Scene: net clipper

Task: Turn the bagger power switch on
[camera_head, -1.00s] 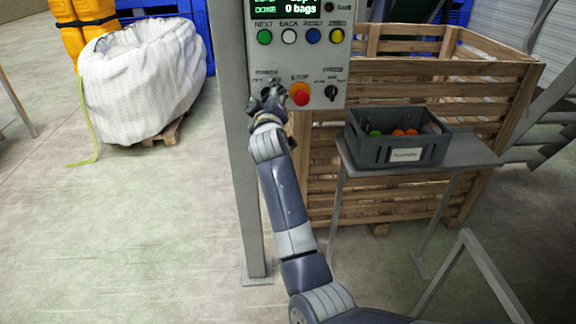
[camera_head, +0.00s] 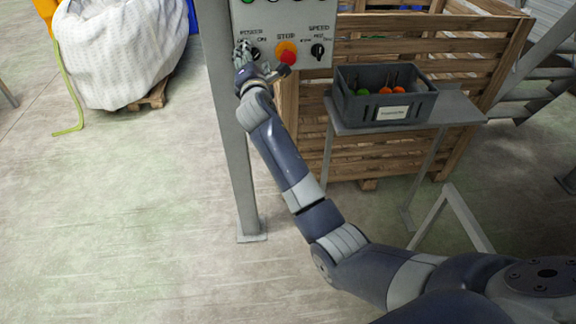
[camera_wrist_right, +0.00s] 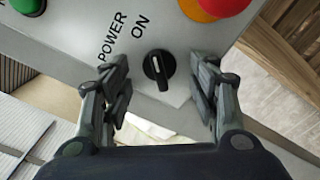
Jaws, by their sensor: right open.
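The power switch (camera_wrist_right: 158,70) is a black rotary knob on the grey control panel (camera_head: 278,18), beside the words POWER and ON in the right wrist view. A small pale mark shows on the knob; I cannot tell for sure which setting it is at. My right gripper (camera_wrist_right: 163,80) is open, with one finger on each side of the knob in that view. I see no contact. In the head view my right gripper (camera_head: 262,66) is at the panel's lower left and mostly hides the switch. My left gripper is not in view.
The red stop button (camera_head: 286,56) on its yellow base sits close right of the gripper, with the black speed knob (camera_head: 318,51) beyond. A grey post (camera_head: 232,150) carries the panel. A grey crate (camera_head: 385,108) stands on a side table before a wooden bin (camera_head: 455,65).

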